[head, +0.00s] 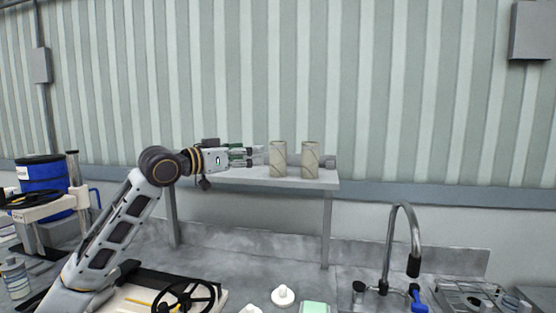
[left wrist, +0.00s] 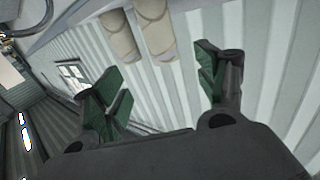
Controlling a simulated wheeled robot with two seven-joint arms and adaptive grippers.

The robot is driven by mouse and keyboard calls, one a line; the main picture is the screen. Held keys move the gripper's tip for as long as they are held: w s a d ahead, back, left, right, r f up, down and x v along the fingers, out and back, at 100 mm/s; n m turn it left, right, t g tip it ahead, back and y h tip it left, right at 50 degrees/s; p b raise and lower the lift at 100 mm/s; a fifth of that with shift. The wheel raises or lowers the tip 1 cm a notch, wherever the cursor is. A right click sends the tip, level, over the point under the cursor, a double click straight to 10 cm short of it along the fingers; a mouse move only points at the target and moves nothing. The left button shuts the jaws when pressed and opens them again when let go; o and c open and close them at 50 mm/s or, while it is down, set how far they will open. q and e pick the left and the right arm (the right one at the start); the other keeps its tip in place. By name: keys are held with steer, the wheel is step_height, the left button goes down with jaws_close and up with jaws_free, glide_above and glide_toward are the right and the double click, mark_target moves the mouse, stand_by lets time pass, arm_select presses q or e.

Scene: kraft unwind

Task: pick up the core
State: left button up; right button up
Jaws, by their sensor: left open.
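Two cardboard cores stand upright side by side on a raised shelf (head: 240,180) in the head view. The left core (head: 278,159) is nearer my left gripper, and the right core (head: 310,160) stands just beyond it. My left gripper (head: 258,155) is open and level with the cores, its fingertips just left of the left core. In the left wrist view the open fingers (left wrist: 165,85) have nothing between them. The two cores (left wrist: 122,36) (left wrist: 155,30) show beyond the fingertips at the top. My right gripper is not in view.
Below the shelf are a tap (head: 392,240), a black handwheel (head: 185,298), white knobs (head: 283,296) and a green-topped block (head: 314,307). A blue drum (head: 42,175) stands at the left. Space above the shelf is clear.

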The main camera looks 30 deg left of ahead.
mark_target(273, 150)
arm_select(q)
steer(key=shift+p+x, duration=1.05)
steer(key=shift+x, duration=2.3)
steer(key=shift+w+d, duration=0.15)
steer(key=shift+w, duration=0.3)
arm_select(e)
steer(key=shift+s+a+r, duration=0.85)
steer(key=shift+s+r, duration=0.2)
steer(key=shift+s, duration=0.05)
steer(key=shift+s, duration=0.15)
arm_select(q)
steer(key=shift+w, duration=0.2)
